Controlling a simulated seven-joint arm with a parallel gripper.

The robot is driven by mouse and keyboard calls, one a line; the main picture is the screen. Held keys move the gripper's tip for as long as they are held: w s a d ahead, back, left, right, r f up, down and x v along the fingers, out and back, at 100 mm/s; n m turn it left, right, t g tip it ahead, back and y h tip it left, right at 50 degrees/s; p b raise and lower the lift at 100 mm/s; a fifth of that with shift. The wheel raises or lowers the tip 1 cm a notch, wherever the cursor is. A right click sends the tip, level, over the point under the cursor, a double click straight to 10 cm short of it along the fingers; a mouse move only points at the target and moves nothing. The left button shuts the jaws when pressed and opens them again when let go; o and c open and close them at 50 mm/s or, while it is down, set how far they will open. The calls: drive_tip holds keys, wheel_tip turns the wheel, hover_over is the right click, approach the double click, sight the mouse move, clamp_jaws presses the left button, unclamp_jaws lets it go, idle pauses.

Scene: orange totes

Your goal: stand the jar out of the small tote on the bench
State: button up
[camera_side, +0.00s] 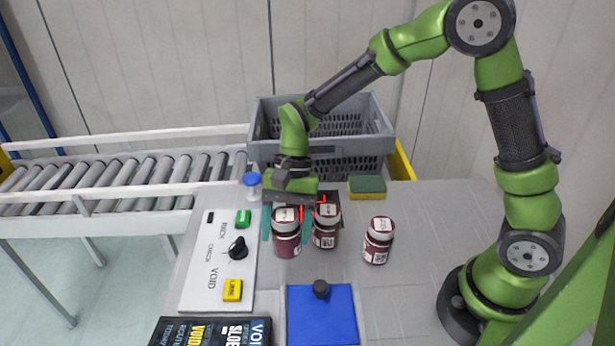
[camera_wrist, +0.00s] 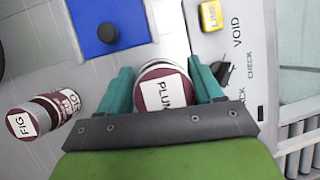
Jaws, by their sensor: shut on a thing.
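In the wrist view the lid of this jar (camera_wrist: 165,88) reads "PLUM" and sits between the fingertips (camera_wrist: 160,90). The jar looks upright and low over the bench; I cannot tell if its base touches. A similar jar (camera_side: 326,232) stands close to its right. Another jar (camera_side: 378,242) stands farther right. A grey slatted tote (camera_side: 345,168) is behind my gripper; its inside is mostly hidden.
A white panel (camera_side: 205,275) with a black knob and coloured blocks lies at left. A blue plate (camera_side: 340,320) with a black knob is in front. A sponge (camera_side: 367,187) and blue-capped bottle (camera_side: 252,181) are behind. Bench (camera_side: 425,215) is clear at right.

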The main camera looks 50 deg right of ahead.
sight(285, 259)
drive_tip(key=shift+f, duration=1.9)
drive_tip(key=shift+f, duration=0.1)
drive_tip(key=o, duration=1.3)
drive_tip(key=shift+o, duration=0.2)
drive_tip(key=v, duration=1.2)
drive_tip(key=s+d+r+n+t+h, duration=0.1)
drive_tip(key=s+d+r+n+t, duration=0.1)
drive_tip(key=s+d+r+t, duration=0.2)
drive_tip(key=s+d+r+n+t+h, duration=0.1)
drive_tip(key=s+d+r+n+t, duration=0.2)
drive_tip(key=s, duration=0.6)
drive_tip(key=shift+s+d+r+n+t+h, duration=0.35)
drive_tip(key=shift+d+r+t, duration=0.2)
drive_tip(key=shift+r+t, duration=0.7)
